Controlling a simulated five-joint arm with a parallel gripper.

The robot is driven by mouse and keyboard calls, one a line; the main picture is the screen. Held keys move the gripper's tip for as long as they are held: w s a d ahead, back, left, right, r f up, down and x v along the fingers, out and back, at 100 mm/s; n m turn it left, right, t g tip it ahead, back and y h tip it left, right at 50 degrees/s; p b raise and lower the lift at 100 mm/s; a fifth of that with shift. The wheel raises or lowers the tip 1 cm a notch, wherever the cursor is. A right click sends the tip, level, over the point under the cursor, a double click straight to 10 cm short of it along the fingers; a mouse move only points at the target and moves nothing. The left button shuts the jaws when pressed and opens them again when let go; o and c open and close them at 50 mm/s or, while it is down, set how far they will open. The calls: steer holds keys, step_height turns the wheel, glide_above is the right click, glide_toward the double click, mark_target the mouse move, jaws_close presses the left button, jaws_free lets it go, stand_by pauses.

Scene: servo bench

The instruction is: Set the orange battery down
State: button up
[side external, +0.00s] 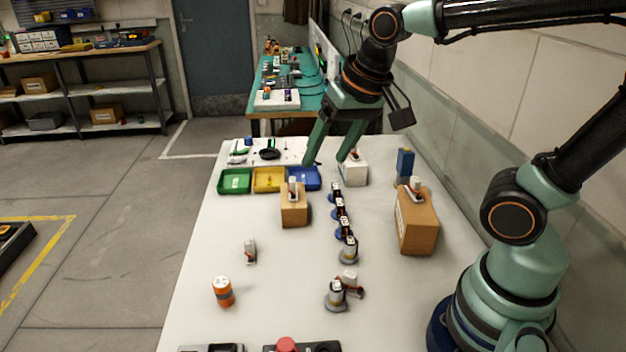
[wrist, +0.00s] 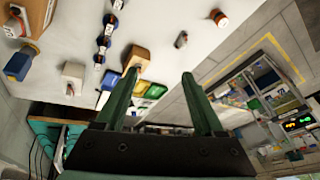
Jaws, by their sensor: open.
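The orange battery (side external: 223,291), a short cylinder with a grey band, stands on the white table near its front left. It also shows at the top of the wrist view (wrist: 219,18). My gripper (side external: 325,160) is open above the far part of the table, near the bins and well away from the battery. In the wrist view, my two green fingers (wrist: 160,76) are spread apart with nothing held between them.
Green (side external: 235,181), yellow (side external: 268,179) and blue (side external: 304,178) bins sit at the far left. Cardboard boxes (side external: 294,211) and (side external: 416,226) carry small servos. A row of servos (side external: 341,212) runs down the middle. A small servo (side external: 250,251) stands behind the battery. The front middle has clear patches.

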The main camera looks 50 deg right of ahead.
steer(key=s+d+n, duration=0.1)
steer(key=s+n, duration=0.1)
steer(key=s+d+n+t, duration=0.1)
steer(key=n, duration=0.1)
steer(key=shift+d+f, duration=0.25)
steer(key=shift+d, duration=0.05)
stand_by(1.0)
